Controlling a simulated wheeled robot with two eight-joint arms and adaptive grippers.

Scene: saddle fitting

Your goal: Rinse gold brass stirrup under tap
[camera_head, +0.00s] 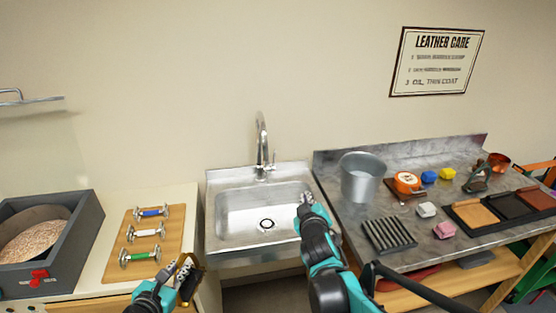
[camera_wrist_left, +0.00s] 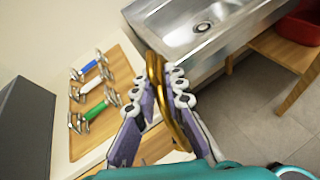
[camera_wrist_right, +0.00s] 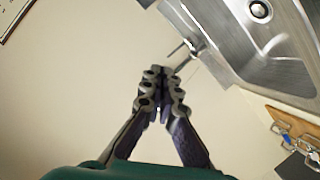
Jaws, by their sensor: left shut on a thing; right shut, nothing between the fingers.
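My left gripper (camera_head: 184,272) is shut on a gold brass stirrup (camera_wrist_left: 158,90), in front of the wooden board and left of the sink. In the left wrist view the stirrup stands up between the fingers (camera_wrist_left: 160,95). The steel sink (camera_head: 232,237) holds no object that I can see, and its round drain shows. The tap (camera_head: 262,145) stands at its back edge; I see no running water. My right gripper (camera_head: 306,198) is at the sink's right edge, shut and empty; its fingertips meet in the right wrist view (camera_wrist_right: 160,72).
A wooden board (camera_head: 160,262) with blue, white and green-handled metal pieces lies left of the sink, beside a grey bin (camera_head: 82,240). The grey counter (camera_head: 400,215) on the right carries a metal bucket (camera_head: 361,180), a black rack (camera_head: 388,234) and small colored blocks.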

